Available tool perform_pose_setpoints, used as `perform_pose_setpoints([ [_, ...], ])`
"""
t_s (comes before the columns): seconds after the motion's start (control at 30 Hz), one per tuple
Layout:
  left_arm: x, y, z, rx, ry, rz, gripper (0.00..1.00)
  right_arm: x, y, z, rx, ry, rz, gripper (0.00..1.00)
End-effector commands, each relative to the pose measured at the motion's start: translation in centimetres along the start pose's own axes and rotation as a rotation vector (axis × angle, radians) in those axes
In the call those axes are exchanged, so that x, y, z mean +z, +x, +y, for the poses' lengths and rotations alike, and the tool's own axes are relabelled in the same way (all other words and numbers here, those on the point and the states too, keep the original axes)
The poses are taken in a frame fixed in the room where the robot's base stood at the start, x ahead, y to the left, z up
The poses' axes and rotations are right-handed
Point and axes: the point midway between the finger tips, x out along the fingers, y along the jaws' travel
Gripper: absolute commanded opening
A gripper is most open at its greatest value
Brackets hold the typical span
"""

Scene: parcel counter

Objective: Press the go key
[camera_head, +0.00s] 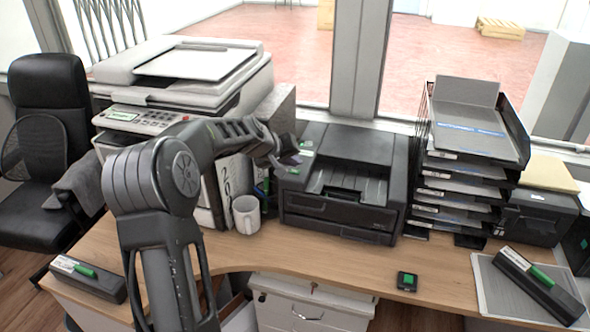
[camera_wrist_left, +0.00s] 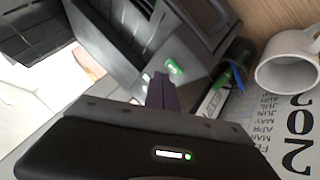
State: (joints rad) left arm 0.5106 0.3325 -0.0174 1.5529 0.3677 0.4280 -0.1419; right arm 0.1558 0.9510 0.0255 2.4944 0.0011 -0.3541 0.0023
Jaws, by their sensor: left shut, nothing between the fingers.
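The go key appears to be the small green key (camera_wrist_left: 175,67) on the light grey control panel (camera_wrist_left: 184,54) of the black printer; it shows in the left wrist view, just beyond my fingertips. In the head view the black printer (camera_head: 345,180) stands on the desk at centre, its panel (camera_head: 307,145) at its left front partly behind my gripper. My left gripper (camera_head: 292,158) is shut and empty, at the printer's left front corner. Its dark fingertips (camera_wrist_left: 161,88) point at the panel close beside the green key; I cannot tell whether they touch it. My right gripper is out of view.
A white mug (camera_head: 246,214) stands below the gripper, and a large copier (camera_head: 180,75) is at left. A paper tray stack (camera_head: 462,170) stands right of the printer. A small black box with a green button (camera_head: 407,281) lies on the clear front desk.

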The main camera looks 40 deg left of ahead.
Motion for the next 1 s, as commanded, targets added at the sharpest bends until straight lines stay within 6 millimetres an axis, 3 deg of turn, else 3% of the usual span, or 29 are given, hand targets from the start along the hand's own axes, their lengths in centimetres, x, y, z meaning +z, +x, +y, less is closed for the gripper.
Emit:
perform_pose_setpoints([
  [0.27, -0.1, -0.1, 0.1, 0.000, 0.001, 0.000, 0.00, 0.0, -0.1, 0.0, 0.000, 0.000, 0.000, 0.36],
  [0.8, -2.8, -3.8, 2.8, 0.000, 0.001, 0.000, 0.00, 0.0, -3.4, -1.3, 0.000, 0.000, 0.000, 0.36],
  [1.0, -3.0, -4.2, 3.1, 0.000, 0.000, 0.000, 0.00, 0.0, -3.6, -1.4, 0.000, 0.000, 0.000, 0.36],
])
